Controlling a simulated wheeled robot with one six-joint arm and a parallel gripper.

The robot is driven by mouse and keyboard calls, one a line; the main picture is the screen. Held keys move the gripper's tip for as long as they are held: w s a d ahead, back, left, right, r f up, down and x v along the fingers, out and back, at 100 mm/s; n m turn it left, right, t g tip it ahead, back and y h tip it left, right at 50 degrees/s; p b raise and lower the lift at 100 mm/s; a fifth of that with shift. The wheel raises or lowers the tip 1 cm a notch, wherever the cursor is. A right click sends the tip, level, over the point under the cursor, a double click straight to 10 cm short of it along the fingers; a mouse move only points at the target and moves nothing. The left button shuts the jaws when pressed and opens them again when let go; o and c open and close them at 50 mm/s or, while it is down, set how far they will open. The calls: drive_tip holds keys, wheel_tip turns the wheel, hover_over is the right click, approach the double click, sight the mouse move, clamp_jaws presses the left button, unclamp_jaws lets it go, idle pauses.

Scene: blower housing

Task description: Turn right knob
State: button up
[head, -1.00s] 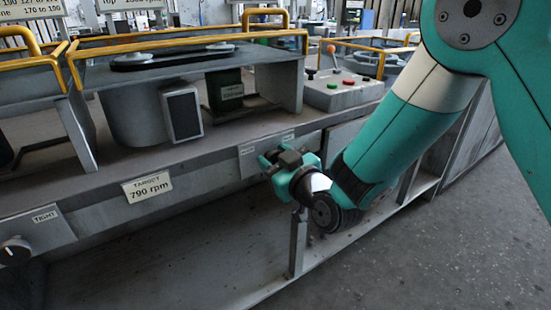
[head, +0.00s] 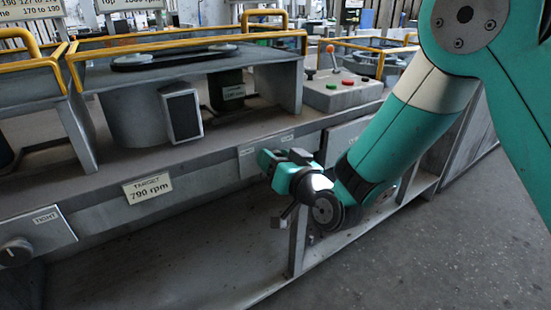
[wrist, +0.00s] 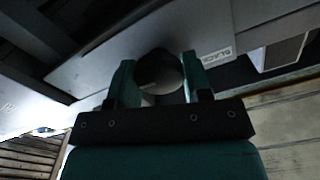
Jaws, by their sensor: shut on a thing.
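The right knob (wrist: 160,72) is a dark round knob on a grey panel, which carries a label reading about "SLACK" (wrist: 217,56). In the wrist view it sits between the two teal fingers of my gripper (wrist: 155,80), which is shut on it. In the head view my gripper (head: 268,161) is at the front of the right grey panel (head: 251,162) below the bench edge. It hides the knob there, so the knob's pointer and angle cannot be told.
A second knob (head: 16,252) sits on the left panel marked "TIGHT" (head: 46,218). A "TARGET 790 rpm" sign (head: 148,188) is on the bench front. Yellow rails (head: 190,44) and a control box with buttons (head: 340,92) stand above. Open floor (head: 440,260) lies right.

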drive_tip(key=shift+r+m, duration=0.1)
drive_tip(key=shift+m, duration=0.3)
drive_tip(key=o, duration=0.9)
drive_tip(key=shift+d, duration=0.1)
drive_tip(key=shift+b+v, duration=8.7)
drive_tip(key=shift+b, duration=2.5)
